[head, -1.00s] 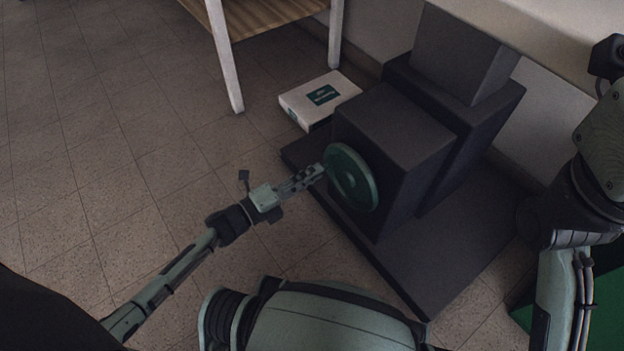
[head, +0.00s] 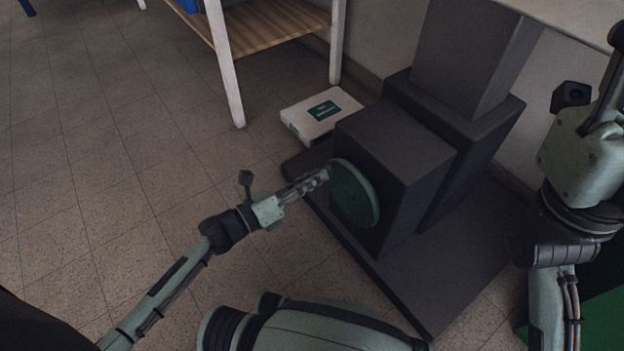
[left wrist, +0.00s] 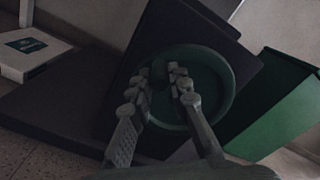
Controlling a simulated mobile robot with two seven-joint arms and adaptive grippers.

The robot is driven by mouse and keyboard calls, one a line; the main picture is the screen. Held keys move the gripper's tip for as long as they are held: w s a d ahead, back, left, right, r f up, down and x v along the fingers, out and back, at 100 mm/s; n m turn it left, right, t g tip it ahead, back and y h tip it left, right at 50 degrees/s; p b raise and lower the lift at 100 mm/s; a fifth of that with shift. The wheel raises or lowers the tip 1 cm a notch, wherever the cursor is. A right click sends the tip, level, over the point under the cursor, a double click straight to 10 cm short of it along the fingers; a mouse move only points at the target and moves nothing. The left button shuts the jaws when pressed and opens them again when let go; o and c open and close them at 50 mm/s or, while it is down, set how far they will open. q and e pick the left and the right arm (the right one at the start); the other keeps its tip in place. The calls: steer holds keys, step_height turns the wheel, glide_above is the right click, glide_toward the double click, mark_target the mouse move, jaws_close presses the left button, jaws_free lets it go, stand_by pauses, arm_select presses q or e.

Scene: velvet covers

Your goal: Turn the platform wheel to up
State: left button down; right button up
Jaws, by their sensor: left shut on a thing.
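The platform wheel is a green disc (head: 356,196) on the side face of a dark grey box (head: 398,140). It also shows in the left wrist view (left wrist: 217,82), with a raised rim. My left gripper (head: 326,174) is at the upper left part of the wheel. In the left wrist view my left gripper (left wrist: 168,85) has its two fingers over the left part of the wheel, shut on a part of it that the fingertips mostly hide. My right arm shows at the right edge of the head view, but its fingers cannot be made out.
The dark box stands on a wide dark base plate (head: 450,268) with a column (head: 470,55) behind. A white box (head: 320,112) lies behind it, beside a wooden-shelved table (head: 270,25). A green object (left wrist: 268,105) is at the right. Floor at the left is clear.

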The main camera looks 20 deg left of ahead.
arm_select(q)
steer(key=shift+r, duration=0.1)
stand_by(0.4)
steer(key=c, duration=1.4)
jaws_free()
steer(key=shift+d, duration=0.1)
steer(key=shift+s, duration=0.1)
steer(key=v, duration=1.2)
